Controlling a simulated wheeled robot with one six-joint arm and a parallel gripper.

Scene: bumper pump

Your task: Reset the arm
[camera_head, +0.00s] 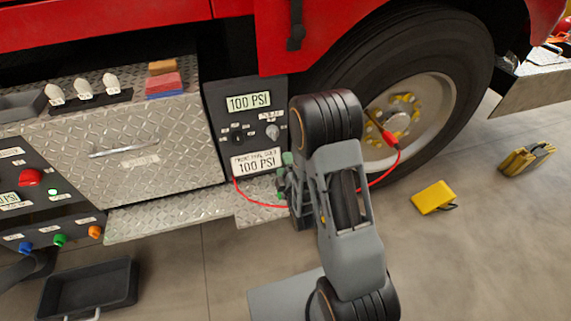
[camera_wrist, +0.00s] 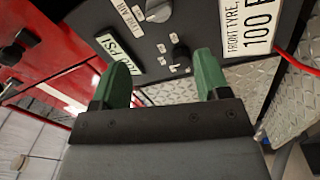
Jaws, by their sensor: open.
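My gripper (camera_wrist: 160,85) shows in the wrist view as two green fingers spread apart with nothing between them. In the head view my arm stands in front of the truck, and the green fingertips (camera_head: 284,174) show at its left, close to the control panel. The dark panel (camera_head: 215,100) has a display reading 100 PSI (camera_head: 248,101), knobs and a white label that reads front tyre, 100 PSI (camera_head: 256,161). The panel also fills the upper part of the wrist view (camera_wrist: 205,25). The exact gap between fingers and panel cannot be told.
A red hose (camera_head: 380,180) runs from below the panel, behind my arm, to the wheel (camera_head: 440,110). A yellow box (camera_head: 433,197) and yellow chocks (camera_head: 526,157) lie on the floor at right. A black tray (camera_head: 88,290) lies lower left. A diamond-plate step (camera_head: 165,215) juts out below the drawer.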

